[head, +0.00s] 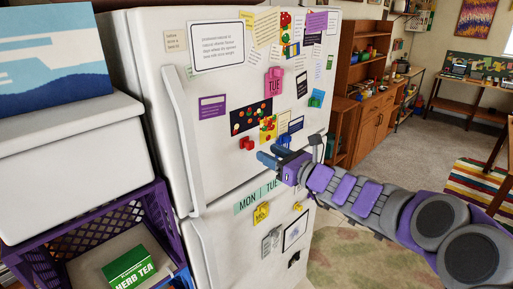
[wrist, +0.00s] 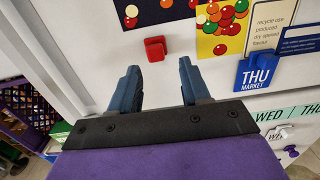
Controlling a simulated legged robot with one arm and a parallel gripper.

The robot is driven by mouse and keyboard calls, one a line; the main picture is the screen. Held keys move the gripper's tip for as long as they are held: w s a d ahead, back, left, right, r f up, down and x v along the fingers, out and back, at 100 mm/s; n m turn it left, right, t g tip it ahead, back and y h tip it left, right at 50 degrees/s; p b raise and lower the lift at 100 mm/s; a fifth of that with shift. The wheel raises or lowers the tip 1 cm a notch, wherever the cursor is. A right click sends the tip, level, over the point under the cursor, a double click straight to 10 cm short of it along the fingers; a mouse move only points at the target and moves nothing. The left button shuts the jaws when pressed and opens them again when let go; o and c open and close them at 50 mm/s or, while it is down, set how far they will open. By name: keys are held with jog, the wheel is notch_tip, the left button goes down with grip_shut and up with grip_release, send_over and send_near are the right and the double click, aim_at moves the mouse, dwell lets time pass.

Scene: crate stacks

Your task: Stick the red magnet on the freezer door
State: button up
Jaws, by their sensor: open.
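The red magnet (head: 246,143) is on the white freezer door (head: 215,130), low on the door below a dark picture with coloured dots. It also shows in the wrist view (wrist: 155,49) as a small red block on the white door, just beyond my fingertips and between their lines. My gripper (head: 267,156) is in front of the lower part of the freezer door, to the right of and slightly below the magnet. In the wrist view my gripper (wrist: 159,65) has its two blue fingers apart with nothing between them.
Papers and other magnets crowd the door, including a blue "THU" magnet (wrist: 257,72). A purple crate (head: 90,225) holding a green herb tea box (head: 130,267) stands at the left, below a white bin (head: 65,160). Open floor (head: 345,245) lies right of the fridge.

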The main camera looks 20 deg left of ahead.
aim_at(251, 148)
jog(key=a, duration=0.4)
jog(key=w+a, duration=0.1)
jog(key=a, duration=0.1)
jog(key=shift+a+f+p, duration=0.2)
jog(key=shift+f+p, duration=0.05)
jog(key=shift+p, duration=0.15)
jog(key=shift+w+a, duration=0.2)
jog(key=shift+w+d+r, duration=0.1)
jog(key=shift+d+r, duration=0.1)
jog(key=shift+d, duration=0.5)
jog(key=shift+w+d+r, duration=0.1)
jog(key=shift+d+r, duration=0.05)
jog(key=shift+d, duration=0.5)
jog(key=shift+a+f, duration=0.2)
jog(key=shift+a, duration=0.8)
jog(key=shift+c, duration=0.5)
jog(key=shift+s+a+f, duration=0.1)
jog(key=shift+a, duration=0.3)
jog(key=shift+c, duration=0.8)
jog(key=shift+d+r, duration=0.2)
jog(key=shift+d, duration=0.7)
jog(key=shift+c, duration=1.4)
jog(key=shift+a+f, duration=0.1)
jog(key=shift+a, duration=0.2)
jog(key=shift+c, duration=0.9)
jog(key=shift+s+d, duration=0.1)
jog(key=shift+p+v, duration=0.3)
jog(key=shift+v, duration=2.05)
